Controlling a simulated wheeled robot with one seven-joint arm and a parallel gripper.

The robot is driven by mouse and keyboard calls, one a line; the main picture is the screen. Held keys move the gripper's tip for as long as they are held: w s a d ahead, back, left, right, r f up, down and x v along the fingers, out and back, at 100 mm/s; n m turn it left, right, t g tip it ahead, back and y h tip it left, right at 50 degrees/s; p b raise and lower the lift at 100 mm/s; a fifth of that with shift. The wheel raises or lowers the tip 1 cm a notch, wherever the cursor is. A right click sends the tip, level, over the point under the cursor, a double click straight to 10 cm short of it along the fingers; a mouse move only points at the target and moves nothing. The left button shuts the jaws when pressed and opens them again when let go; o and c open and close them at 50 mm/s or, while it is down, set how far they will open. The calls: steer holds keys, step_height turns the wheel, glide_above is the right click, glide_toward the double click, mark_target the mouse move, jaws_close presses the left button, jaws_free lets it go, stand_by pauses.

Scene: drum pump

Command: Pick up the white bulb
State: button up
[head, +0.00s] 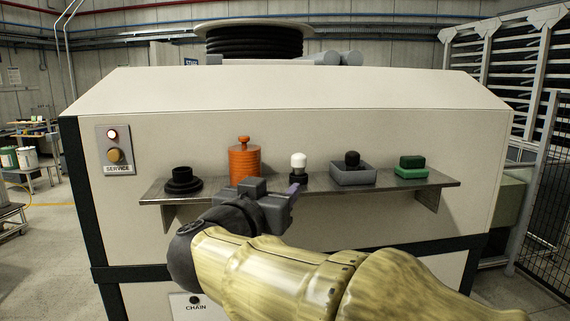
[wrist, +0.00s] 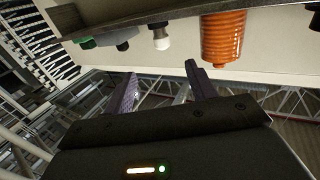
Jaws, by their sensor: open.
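The white bulb (head: 299,160) stands upright on a black base on the metal shelf, right of the orange ribbed drum. In the wrist view, which is upside down, the bulb (wrist: 161,43) shows beyond the fingertips, hanging from its dark base in the picture. My gripper (head: 275,190) is in front of the shelf, lower and to the left of the bulb, and hides part of the shelf edge. In the wrist view, my gripper (wrist: 162,80) has its two fingers spread apart with nothing between them, and it is clear of the bulb.
On the shelf (head: 436,180) stand a black stepped knob (head: 183,181), the orange drum (head: 244,162), a grey tray (head: 353,178) with a black bulb (head: 352,158), and a green block (head: 412,162). The beige machine wall rises behind.

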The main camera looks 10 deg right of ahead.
mark_target(297, 164)
steer(key=shift+s, duration=0.1)
steer(key=p+x, duration=0.4)
steer(key=x, duration=0.7)
steer(key=shift+a, duration=0.2)
steer(key=shift+x, duration=0.75)
steer(key=shift+f, duration=0.1)
steer(key=shift+w+d+r+p, duration=0.2)
steer(key=shift+w+d+p, duration=0.1)
steer(key=shift+w+p, duration=0.25)
steer(key=p+x, duration=0.2)
steer(key=x, duration=0.1)
steer(key=shift+w+d+r, duration=0.15)
steer(key=shift+w, duration=0.4)
steer(key=shift+s, duration=0.1)
